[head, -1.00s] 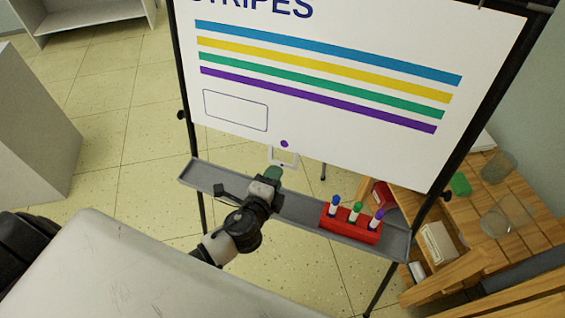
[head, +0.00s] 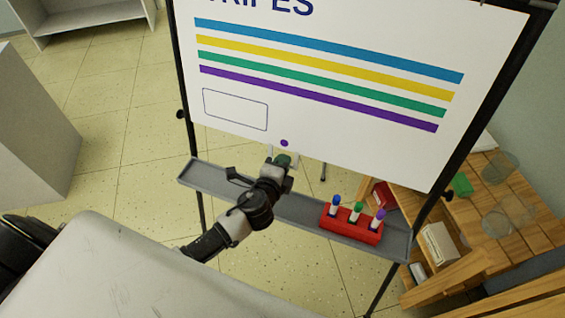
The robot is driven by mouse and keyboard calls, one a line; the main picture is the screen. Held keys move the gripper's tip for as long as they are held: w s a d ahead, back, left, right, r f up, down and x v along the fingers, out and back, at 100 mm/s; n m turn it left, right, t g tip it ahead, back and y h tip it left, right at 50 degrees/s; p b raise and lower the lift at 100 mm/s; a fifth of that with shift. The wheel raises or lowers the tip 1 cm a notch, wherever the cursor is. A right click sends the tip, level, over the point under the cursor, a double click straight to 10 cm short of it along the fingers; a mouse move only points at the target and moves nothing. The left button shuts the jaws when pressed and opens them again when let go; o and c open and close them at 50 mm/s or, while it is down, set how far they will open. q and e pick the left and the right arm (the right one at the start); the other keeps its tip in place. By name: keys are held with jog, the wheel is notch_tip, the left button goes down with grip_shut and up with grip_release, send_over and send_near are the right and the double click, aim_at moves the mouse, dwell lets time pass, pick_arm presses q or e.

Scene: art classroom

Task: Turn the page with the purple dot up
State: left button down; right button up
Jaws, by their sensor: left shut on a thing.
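The flip chart page (head: 330,145) hangs flat on an easel. It has printed stripes and an empty outlined box. The purple dot (head: 284,143) sits near its bottom edge. A pale tab (head: 292,152) hangs from the edge just under the dot, partly hidden by my gripper. My left gripper (head: 283,160) is at this tab, just below the dot, and is shut on it. Its fingertips are small and partly hidden by the wrist. My right gripper is not in view.
A grey tray (head: 300,209) runs below the page, holding a red marker holder (head: 350,230) with 3 markers. A wooden shelf (head: 480,235) with jars stands at the right.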

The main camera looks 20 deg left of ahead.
pick_arm(q)
jog(key=s+r+p, duration=0.1)
jog(key=s+r, duration=0.1)
jog(key=s, duration=0.7)
jog(key=shift+r+p, duration=0.35)
jog(key=shift+r, duration=0.05)
jog(key=s+r+p, duration=0.1)
jog(key=s+r, duration=0.3)
jog(key=s, duration=0.4)
jog(key=shift+r, duration=0.35)
dwell(0.4)
jog(key=shift+s, duration=0.15)
jog(key=c, duration=1.8)
grip_release()
jog(key=shift+s+r+p, duration=0.65)
jog(key=shift+s+r, duration=0.85)
jog(key=shift+s, duration=0.15)
jog(key=shift+s+r, duration=0.75)
jog(key=shift+s, duration=0.2)
jog(key=shift+s+r, duration=0.75)
jog(key=shift+s, duration=0.15)
grip_shut()
